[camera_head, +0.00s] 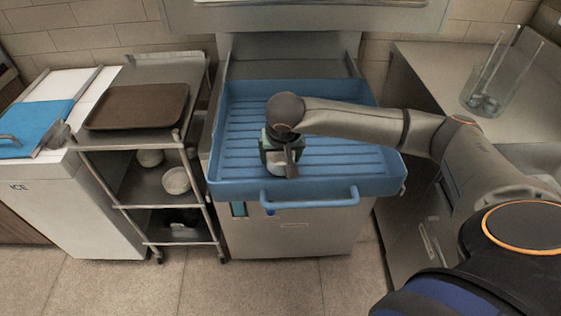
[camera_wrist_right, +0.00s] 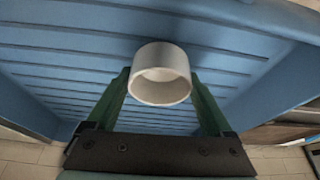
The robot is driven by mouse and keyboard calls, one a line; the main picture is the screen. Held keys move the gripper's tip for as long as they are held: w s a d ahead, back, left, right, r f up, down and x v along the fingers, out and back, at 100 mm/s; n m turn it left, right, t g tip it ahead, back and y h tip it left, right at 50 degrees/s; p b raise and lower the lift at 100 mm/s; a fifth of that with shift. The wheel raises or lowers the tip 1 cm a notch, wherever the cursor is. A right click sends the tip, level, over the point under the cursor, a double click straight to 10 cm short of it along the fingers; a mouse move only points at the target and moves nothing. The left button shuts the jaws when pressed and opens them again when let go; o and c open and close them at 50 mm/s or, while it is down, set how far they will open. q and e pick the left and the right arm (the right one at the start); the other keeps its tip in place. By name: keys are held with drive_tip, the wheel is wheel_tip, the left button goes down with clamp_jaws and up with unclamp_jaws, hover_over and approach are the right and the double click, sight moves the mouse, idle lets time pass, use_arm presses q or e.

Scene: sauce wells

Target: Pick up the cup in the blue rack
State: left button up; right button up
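The white cup (camera_wrist_right: 160,75) stands in the blue rack (camera_head: 305,190), its round rim facing the camera in the right wrist view. My right gripper (camera_wrist_right: 160,85) has its two green fingers on either side of the cup, the tips close beside its wall. I cannot tell whether they touch or press on it. In the head view my right gripper (camera_head: 280,160) points down at the front left of the rack and mostly hides the cup. My left gripper is not in view.
A metal cart (camera_head: 150,200) with a brown tray (camera_head: 138,106) and white bowls stands left of the rack. A counter (camera_head: 440,75) with a clear container (camera_head: 488,90) of tall sticks is at right. The ribbed rack floor around the cup looks empty.

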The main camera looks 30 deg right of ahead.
drive_tip(key=c, duration=0.9)
drive_tip(key=shift+r, duration=0.2)
